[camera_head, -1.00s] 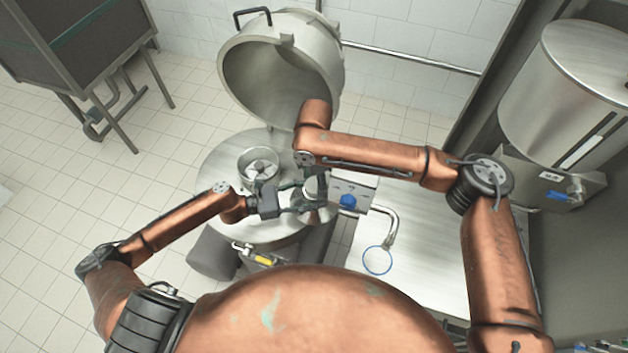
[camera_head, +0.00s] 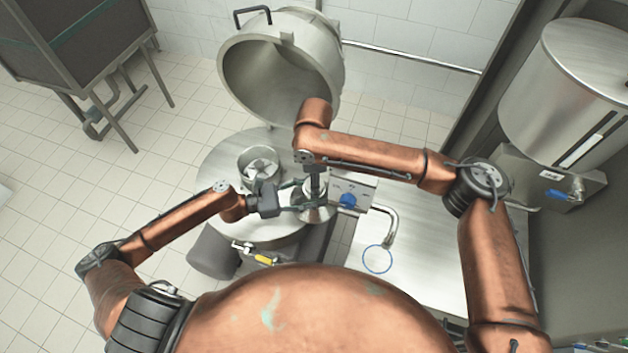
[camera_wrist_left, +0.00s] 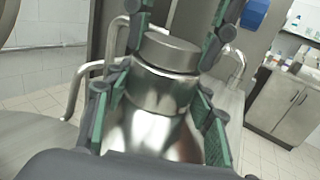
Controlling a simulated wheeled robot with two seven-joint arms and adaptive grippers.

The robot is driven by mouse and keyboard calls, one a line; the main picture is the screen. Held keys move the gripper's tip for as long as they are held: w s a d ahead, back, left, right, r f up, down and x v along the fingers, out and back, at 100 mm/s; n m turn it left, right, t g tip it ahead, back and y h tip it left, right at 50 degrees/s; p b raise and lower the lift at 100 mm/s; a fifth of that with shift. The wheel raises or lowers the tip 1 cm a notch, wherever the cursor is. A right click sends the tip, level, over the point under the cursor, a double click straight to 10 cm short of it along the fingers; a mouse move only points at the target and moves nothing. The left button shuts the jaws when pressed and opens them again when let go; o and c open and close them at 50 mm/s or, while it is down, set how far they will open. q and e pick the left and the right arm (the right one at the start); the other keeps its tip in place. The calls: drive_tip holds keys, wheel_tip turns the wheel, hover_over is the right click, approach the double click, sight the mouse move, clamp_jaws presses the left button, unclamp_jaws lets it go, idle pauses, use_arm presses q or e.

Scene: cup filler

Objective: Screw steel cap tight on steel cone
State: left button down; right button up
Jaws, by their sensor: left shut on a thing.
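The steel cone (camera_head: 318,212) stands upright beside the round steel pot. My left gripper (camera_head: 294,200) reaches in from the left and is shut on the cone. In the left wrist view the shiny cone (camera_wrist_left: 150,132) is between its green-padded fingers. The steel cap (camera_wrist_left: 170,52) sits on the cone's neck; whether its thread is tight cannot be seen. My right gripper (camera_head: 314,186) points down over the cone's top. Green pads beside the cap show in the left wrist view, but whether the right fingers press on it is unclear. In the head view the cap is mostly hidden.
A round steel pot lid (camera_head: 275,140) holds a small round opening. A large steel dome (camera_head: 285,65) stands open behind. A blue-knobbed panel (camera_head: 352,194) and a curved pipe (camera_head: 391,228) are just right. The steel counter (camera_head: 425,245) has free room.

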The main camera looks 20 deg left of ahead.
drive_tip(key=m, duration=0.4)
drive_tip(key=shift+a, duration=0.1)
drive_tip(key=shift+c, duration=0.2)
drive_tip(key=m, duration=0.4)
drive_tip(key=shift+m, duration=0.4)
drive_tip(key=o, duration=1.3)
drive_tip(key=shift+r, duration=2.25)
